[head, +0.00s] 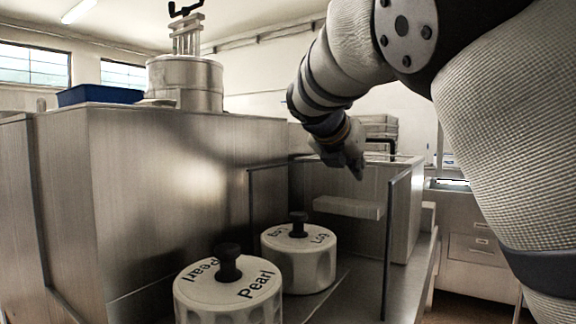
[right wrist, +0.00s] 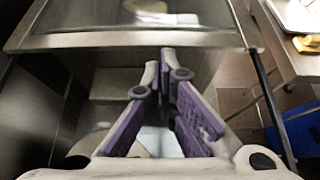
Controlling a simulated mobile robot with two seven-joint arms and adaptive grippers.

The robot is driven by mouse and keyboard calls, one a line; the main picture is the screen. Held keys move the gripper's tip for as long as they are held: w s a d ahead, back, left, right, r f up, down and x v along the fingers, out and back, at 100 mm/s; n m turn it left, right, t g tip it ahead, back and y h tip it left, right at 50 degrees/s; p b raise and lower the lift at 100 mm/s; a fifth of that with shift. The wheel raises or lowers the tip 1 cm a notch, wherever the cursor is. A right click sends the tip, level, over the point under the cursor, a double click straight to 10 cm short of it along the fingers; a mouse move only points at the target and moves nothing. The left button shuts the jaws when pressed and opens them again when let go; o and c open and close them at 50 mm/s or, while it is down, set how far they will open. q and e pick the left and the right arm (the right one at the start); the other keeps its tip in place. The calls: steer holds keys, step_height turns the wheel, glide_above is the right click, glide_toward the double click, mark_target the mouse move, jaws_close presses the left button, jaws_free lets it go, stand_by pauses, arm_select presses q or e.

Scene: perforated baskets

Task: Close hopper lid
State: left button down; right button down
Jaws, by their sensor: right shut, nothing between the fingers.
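No part is clearly marked as the hopper lid, and I cannot tell which part it is. My right gripper (head: 354,168) reaches out over the steel unit (head: 402,215) at the right, which has a pale ledge (head: 348,207) on its front. In the right wrist view the right gripper (right wrist: 166,62) has its purple-padded fingers brought together, with nothing between them. Just beyond the fingertips is the metal front rim of a glass-like framed panel (right wrist: 100,42); I cannot tell whether they touch. My left gripper is not in view.
Two white round tubs with black knobs, one marked Pearl (head: 228,288) and a smaller one (head: 299,257), stand below. A tall steel cabinet (head: 150,200) carries a blue tray (head: 100,95) and a steel cylinder (head: 185,83). An upright dark bar (head: 390,245) stands in front.

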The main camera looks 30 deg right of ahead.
steer(key=d, duration=0.1)
steer(key=w+d, duration=0.2)
steer(key=d, duration=0.1)
steer(key=shift+f, duration=0.1)
steer(key=shift+r, duration=0.2)
steer(key=shift+f, duration=0.1)
